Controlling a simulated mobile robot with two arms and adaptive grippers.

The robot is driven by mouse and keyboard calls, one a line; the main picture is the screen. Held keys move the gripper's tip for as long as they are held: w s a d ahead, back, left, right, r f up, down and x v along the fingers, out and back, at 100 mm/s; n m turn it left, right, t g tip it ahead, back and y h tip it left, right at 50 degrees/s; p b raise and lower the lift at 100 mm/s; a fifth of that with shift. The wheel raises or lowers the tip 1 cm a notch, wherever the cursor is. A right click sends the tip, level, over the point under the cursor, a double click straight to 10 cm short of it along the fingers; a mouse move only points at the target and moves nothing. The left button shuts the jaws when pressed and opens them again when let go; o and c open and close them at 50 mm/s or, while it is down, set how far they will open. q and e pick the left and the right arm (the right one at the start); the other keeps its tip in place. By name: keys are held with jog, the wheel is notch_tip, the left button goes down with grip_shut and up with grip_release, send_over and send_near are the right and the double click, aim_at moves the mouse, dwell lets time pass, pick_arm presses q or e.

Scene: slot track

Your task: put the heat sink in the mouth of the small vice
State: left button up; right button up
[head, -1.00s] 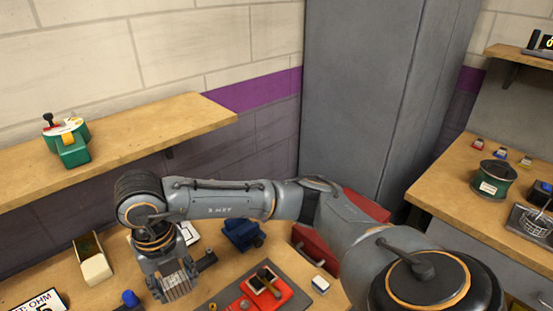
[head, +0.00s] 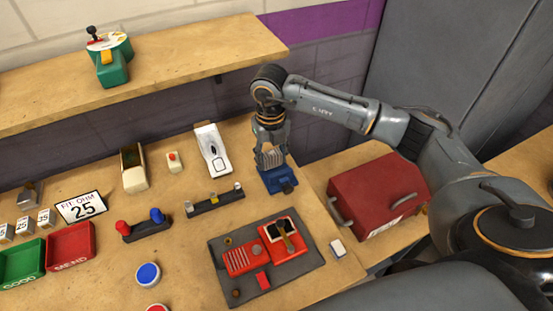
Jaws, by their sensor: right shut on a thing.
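The small blue vice (head: 277,181) stands on the bench near its back right edge. My right gripper (head: 268,160) points down over the vice and is shut on the grey finned heat sink (head: 271,157). The heat sink is upright, directly at the top of the vice. The gripper and heat sink hide the vice's mouth, so I cannot tell whether the heat sink is between the jaws or just above them. My left gripper is out of view.
A white device (head: 212,150) lies left of the vice, with a dark bar fixture (head: 214,201) in front. A red radio-like unit (head: 288,268) lies open on a dark mat (head: 222,288). A red toolbox (head: 378,190) stands at right. A shelf (head: 190,75) runs behind.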

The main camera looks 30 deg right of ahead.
aim_at(276, 164)
jog(key=f, duration=0.1)
jog(key=w+d+f, duration=0.2)
jog(key=shift+f+p, duration=0.2)
jog(key=shift+p, duration=0.1)
notch_tip(276, 164, down, 3)
jog(key=shift+d+p, duration=0.15)
jog(key=shift+p, duration=0.65)
jog(key=shift+f, duration=0.2)
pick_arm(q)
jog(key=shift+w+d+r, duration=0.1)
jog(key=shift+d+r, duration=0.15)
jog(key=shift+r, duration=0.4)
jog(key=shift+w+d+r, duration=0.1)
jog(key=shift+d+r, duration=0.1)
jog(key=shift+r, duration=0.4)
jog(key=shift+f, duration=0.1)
pick_arm(e)
jog(key=shift+f, duration=0.1)
jog(key=o, duration=1.3)
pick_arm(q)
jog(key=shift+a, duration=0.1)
